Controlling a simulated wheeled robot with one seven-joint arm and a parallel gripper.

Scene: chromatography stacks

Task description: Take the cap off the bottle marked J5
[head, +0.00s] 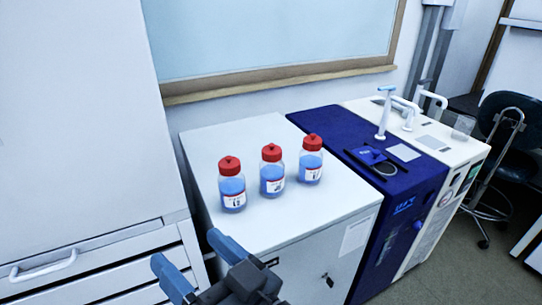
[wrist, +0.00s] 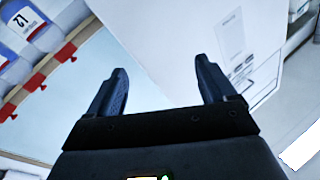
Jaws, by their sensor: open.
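Three clear bottles with blue liquid and red caps stand upright in a slanting row on a white cabinet top: a left bottle (head: 232,190), a middle bottle (head: 271,176) and a right bottle (head: 311,165). Each shows a white label, too small in the head view to tell which is J5. In the wrist view, a labelled bottle (wrist: 24,22) is partly cut off at the top left; its mark is turned and I cannot read it surely. My gripper (head: 186,248) is open and empty, in front of the cabinet and apart from the bottles; the wrist view shows nothing between its fingers (wrist: 160,66).
The white cabinet top (head: 295,213) is clear around the bottles. A blue and white instrument (head: 345,128) adjoins it on the right, with a raised white post (head: 385,112). A tall white cabinet (head: 75,130) stands close on the left. A framed pane (head: 270,35) is behind.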

